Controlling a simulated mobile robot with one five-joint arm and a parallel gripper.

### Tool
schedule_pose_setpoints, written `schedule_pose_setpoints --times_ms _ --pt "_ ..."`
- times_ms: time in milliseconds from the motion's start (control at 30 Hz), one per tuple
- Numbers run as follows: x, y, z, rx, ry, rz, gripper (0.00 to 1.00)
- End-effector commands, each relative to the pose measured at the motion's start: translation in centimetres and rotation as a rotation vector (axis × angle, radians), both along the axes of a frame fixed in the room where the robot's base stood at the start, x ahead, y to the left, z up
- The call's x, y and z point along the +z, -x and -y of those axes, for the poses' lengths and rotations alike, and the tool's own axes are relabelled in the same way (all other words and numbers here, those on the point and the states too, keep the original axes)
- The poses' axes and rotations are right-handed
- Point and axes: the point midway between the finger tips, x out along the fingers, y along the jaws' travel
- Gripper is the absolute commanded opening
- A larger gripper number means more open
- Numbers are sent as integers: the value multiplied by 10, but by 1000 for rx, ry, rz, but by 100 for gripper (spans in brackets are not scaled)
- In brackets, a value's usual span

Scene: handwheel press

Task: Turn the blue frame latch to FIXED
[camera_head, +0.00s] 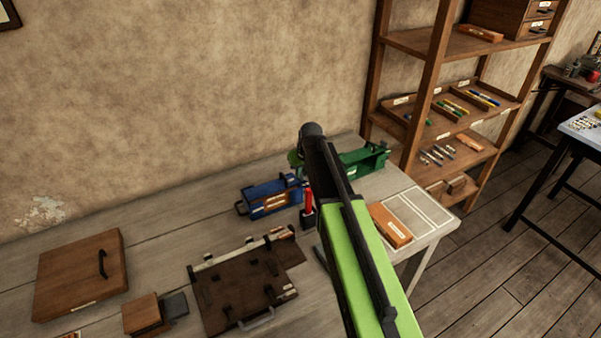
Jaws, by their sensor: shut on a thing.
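The blue frame (262,190) stands on the workbench, left of my arm. A pale label shows on its front and a dark loop sticks out at its left end. Its latch is too small to make out, and I cannot read its setting. My green and black arm (362,235) reaches up from the lower right across the middle of the view. The jaws do not show; they may be hidden behind the arm. I cannot see what they hold or whether they touch the blue frame.
A red and black upright piece (308,204) stands between the blue frame and my arm. A green frame (367,160) stands behind my arm. A dark board with a handle (238,290) and a wooden lid (78,277) lie in front and left. Shelves (432,42) rise behind right.

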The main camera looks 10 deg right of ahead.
Motion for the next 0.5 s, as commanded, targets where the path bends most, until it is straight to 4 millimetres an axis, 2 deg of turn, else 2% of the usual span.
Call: schedule_pose_setpoints --times_ms 500 --pt "0 -2 -5 -477 4 2 0"
